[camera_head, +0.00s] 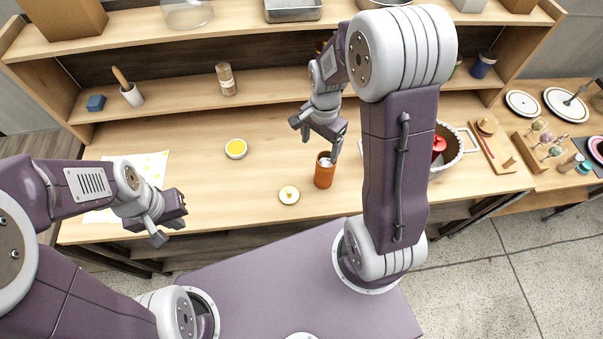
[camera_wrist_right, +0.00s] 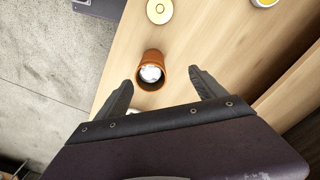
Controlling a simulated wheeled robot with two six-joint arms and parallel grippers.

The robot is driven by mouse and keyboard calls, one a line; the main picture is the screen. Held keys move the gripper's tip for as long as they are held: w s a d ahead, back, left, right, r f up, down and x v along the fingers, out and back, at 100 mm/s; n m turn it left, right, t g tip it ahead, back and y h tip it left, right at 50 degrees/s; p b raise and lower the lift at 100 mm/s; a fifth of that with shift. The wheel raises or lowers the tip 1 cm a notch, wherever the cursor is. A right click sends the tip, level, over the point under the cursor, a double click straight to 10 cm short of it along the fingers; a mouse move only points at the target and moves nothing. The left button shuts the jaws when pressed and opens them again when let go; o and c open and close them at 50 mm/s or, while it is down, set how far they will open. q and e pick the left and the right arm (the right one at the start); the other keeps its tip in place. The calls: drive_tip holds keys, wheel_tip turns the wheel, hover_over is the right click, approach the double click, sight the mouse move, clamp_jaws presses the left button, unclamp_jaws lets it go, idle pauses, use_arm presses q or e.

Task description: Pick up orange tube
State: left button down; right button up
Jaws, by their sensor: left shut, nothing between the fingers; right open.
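The orange tube (camera_head: 324,172) stands upright on the wooden counter in the head view, below my right gripper. In the right wrist view the orange tube (camera_wrist_right: 151,71) shows from above, with its open top and something white inside. My right gripper (camera_head: 319,138) is open and empty. In the right wrist view its two fingertips (camera_wrist_right: 158,78) appear on either side of the tube, apart from it. My left gripper (camera_head: 169,232) is shut and empty, over the counter's front edge at the left.
A round yellowish lid (camera_head: 289,194) lies left of the tube, and a yellow-topped dish (camera_head: 236,148) lies farther back. A basket (camera_head: 449,150) with a red item stands to the right, partly behind my right arm. A shelf (camera_head: 180,88) runs along the back.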

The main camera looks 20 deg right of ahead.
sight(326, 162)
drive_tip(key=shift+s+d+f, duration=0.3)
drive_tip(key=shift+d+f, duration=0.2)
drive_tip(key=shift+d, duration=0.15)
drive_tip(key=shift+s+d+f, duration=0.3)
drive_tip(key=shift+d+f, duration=0.2)
drive_tip(key=shift+d, duration=0.1)
drive_tip(key=f, duration=0.3)
drive_tip(key=shift+w+a+f, duration=0.1)
drive_tip(key=shift+w+a, duration=0.05)
drive_tip(key=shift+a, duration=0.25)
drive_tip(key=shift+w+a, duration=0.1)
drive_tip(key=f, duration=0.3)
drive_tip(key=d+f, duration=0.1)
drive_tip(key=f, duration=0.1)
drive_tip(key=shift+s, duration=0.3)
drive_tip(key=shift+w+a+f, duration=0.1)
drive_tip(key=shift+f, duration=0.05)
use_arm(q)
drive_tip(key=shift+s+d, duration=0.2)
drive_tip(key=shift+d, duration=0.45)
use_arm(e)
drive_tip(key=shift+a, duration=0.1)
drive_tip(key=c, duration=1.4)
